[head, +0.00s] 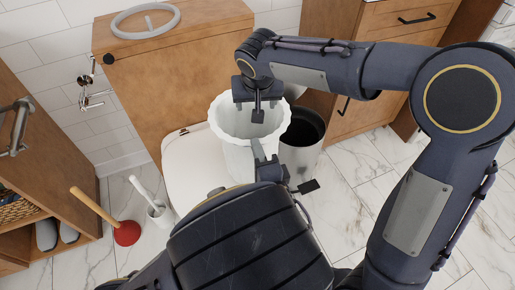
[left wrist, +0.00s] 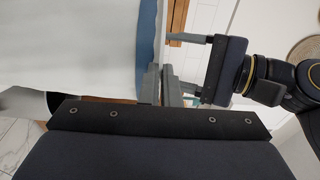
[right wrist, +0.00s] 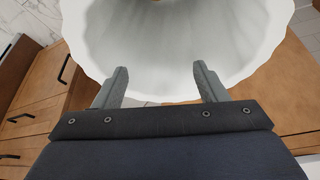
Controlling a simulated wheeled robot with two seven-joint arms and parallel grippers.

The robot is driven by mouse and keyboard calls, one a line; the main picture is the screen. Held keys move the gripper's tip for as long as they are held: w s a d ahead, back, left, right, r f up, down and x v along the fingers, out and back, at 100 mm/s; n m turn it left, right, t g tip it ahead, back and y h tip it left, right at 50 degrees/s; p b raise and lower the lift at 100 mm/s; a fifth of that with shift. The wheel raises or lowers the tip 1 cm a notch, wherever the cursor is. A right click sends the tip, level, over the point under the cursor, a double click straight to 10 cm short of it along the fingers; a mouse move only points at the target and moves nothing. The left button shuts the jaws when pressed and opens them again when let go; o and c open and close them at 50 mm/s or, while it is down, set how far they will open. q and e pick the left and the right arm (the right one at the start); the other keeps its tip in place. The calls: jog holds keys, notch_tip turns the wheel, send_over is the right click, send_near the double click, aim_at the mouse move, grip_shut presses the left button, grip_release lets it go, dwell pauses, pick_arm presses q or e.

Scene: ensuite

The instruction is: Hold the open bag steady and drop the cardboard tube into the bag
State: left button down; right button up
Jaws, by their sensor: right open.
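The white bag (head: 232,148) stands open, its wavy mouth facing up, beside the white toilet lid. Its pale inside fills the top of the right wrist view (right wrist: 160,55). My left gripper (head: 265,157) is at the near side of the bag. In the left wrist view its fingers (left wrist: 159,85) are close together at the bag's edge and look shut on it. My right gripper (head: 258,103) is over the bag's mouth; its fingers (right wrist: 160,85) are apart with nothing between them. I cannot make out the cardboard tube in any view.
A dark open bin (head: 303,128) stands right of the bag. The toilet lid (head: 188,165) is at its left, with a wooden panel (head: 170,90) behind. A plunger (head: 126,233) and a toilet brush (head: 158,212) stand at left. Marble floor is clear at right.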

jog(key=shift+r, duration=0.1)
jog(key=v, duration=1.2)
pick_arm(q)
jog(key=c, duration=1.6)
grip_release()
